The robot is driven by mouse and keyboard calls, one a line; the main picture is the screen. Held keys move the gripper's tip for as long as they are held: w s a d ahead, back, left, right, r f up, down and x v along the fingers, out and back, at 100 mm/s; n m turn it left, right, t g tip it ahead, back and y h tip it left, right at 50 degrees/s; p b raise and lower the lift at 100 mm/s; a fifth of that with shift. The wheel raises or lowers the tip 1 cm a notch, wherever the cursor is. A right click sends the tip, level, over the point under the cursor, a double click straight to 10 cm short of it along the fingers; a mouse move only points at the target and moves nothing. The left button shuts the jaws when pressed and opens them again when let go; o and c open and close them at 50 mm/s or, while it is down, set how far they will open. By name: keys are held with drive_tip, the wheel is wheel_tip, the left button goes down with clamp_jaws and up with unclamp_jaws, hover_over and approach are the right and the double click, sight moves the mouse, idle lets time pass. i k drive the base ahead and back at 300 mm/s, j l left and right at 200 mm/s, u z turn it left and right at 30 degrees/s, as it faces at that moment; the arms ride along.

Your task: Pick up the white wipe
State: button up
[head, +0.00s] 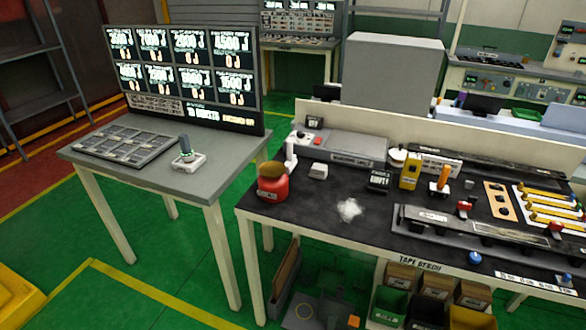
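The white wipe (348,209) lies crumpled on the black top of the workbench (315,222), left of the middle of the bench and near its front. A red pot with a brown top (272,184) stands to its left, apart from it. A small white block (318,171) lies behind it, also apart. Nothing covers the wipe. My gripper does not show in the head view.
Right of the wipe stand a black labelled box (379,181), a yellow device (410,172) and a long grey fixture (470,228). A grey table (140,178) with a tray and display board stands left. Bins sit under the bench. Green floor is open at front left.

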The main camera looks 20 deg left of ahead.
sight(320, 171)
drive_tip(key=i+j+z, duration=0.1)
drive_tip(key=i+j, duration=0.15)
drive_tip(key=i+j+z, duration=0.1)
drive_tip(key=j, duration=0.35)
drive_tip(key=i+j, duration=0.3)
drive_tip(key=i+j+z, duration=0.15)
drive_tip(key=j, duration=0.3)
drive_tip(key=i+j+z, duration=0.1)
drive_tip(key=i+j, duration=0.15)
drive_tip(key=j, duration=0.15)
drive_tip(key=i+j+z, duration=0.1)
drive_tip(key=j, duration=0.3)
drive_tip(key=i, duration=0.1)
